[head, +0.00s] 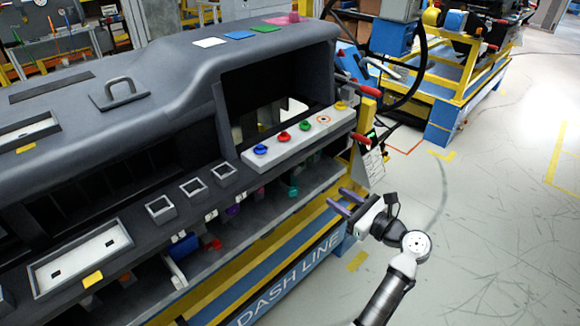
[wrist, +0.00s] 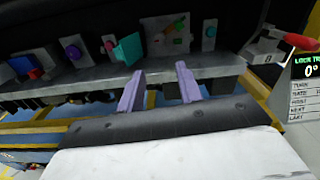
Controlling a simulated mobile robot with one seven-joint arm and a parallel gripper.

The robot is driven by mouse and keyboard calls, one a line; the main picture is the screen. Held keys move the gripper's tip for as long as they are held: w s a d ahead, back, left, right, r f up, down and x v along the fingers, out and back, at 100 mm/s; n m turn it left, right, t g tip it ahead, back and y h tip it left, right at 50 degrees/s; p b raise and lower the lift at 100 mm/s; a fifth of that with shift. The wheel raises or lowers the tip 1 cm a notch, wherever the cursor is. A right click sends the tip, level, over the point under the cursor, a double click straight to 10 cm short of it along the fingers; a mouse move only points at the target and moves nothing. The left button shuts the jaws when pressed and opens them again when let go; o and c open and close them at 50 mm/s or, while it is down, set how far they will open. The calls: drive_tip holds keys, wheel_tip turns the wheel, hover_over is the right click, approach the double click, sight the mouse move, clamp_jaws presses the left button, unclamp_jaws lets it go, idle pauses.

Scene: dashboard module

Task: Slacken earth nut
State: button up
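No part in view is legibly marked as the earth nut, so I cannot tell which one it is. Candidate fittings sit along the lower shelf of the dashboard module: a teal piece (wrist: 128,48), a purple knob (wrist: 72,51), a small teal knob (wrist: 211,32) on a grey plate, and a panel (wrist: 168,35) with small coloured parts. My gripper (head: 345,203) is in front of the module's right end, beside the shelf. In the wrist view its two purple fingers (wrist: 160,88) are apart with nothing between them, pointing at the shelf edge and not visibly touching it.
A ledge with coloured knobs (head: 300,138) juts out above the shelf. A red-handled tool (wrist: 297,40) and a display reading 0° (wrist: 307,72) stand to the right. The yellow and blue DASH LINE base (head: 290,278) runs below. The floor (head: 480,220) at right is clear.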

drive_tip(key=p+x, duration=0.2)
drive_tip(key=x, duration=1.2)
drive_tip(key=shift+p, duration=0.4)
drive_tip(key=shift+c, duration=0.2)
drive_tip(key=c, duration=0.7)
drive_tip(key=shift+o, duration=0.2)
